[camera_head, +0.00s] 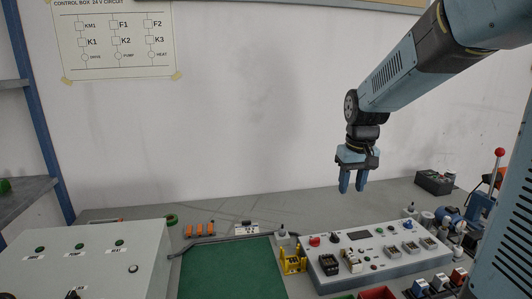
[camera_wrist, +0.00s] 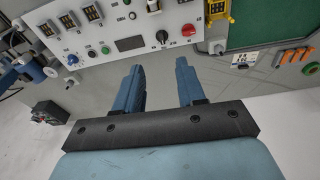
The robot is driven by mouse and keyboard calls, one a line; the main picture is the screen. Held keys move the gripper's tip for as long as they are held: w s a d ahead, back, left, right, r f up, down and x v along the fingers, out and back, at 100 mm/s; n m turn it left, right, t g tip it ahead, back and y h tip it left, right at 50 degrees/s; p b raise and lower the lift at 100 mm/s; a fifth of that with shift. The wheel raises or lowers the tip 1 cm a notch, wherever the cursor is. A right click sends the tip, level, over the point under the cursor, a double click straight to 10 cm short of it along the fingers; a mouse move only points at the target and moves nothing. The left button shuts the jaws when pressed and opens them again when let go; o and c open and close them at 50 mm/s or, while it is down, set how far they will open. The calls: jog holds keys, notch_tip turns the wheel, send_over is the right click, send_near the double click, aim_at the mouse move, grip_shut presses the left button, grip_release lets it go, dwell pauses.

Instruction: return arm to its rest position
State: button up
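My gripper (camera_head: 352,183) hangs in the air at the right of the head view, fingers pointing down. Its two blue fingers stand apart with nothing between them. In the wrist view my gripper (camera_wrist: 158,75) also shows open and empty, with grey bench surface behind the fingers. My arm reaches in from the upper right and bends down at the wrist. The gripper is above and behind the white control panel (camera_head: 378,243) in the head view and touches nothing.
A green mat (camera_head: 232,268) lies left of the panel, with a yellow holder (camera_head: 292,262) between them. A grey control box (camera_head: 85,262) stands at the front left. A black box (camera_head: 434,182) and a red-knobbed lever (camera_head: 497,160) stand at the right. A wall is behind.

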jog(key=s+r+t, duration=0.2)
jog(key=s+r, duration=0.1)
jog(key=s, duration=0.7)
jog(key=s+r+m+t, duration=0.1)
jog(key=s+r+t, duration=0.1)
jog(key=s, duration=0.8)
jog(key=shift+d+r+m, duration=0.25)
jog(key=shift+r+m, duration=0.05)
jog(key=shift+r, duration=0.35)
dwell(0.8)
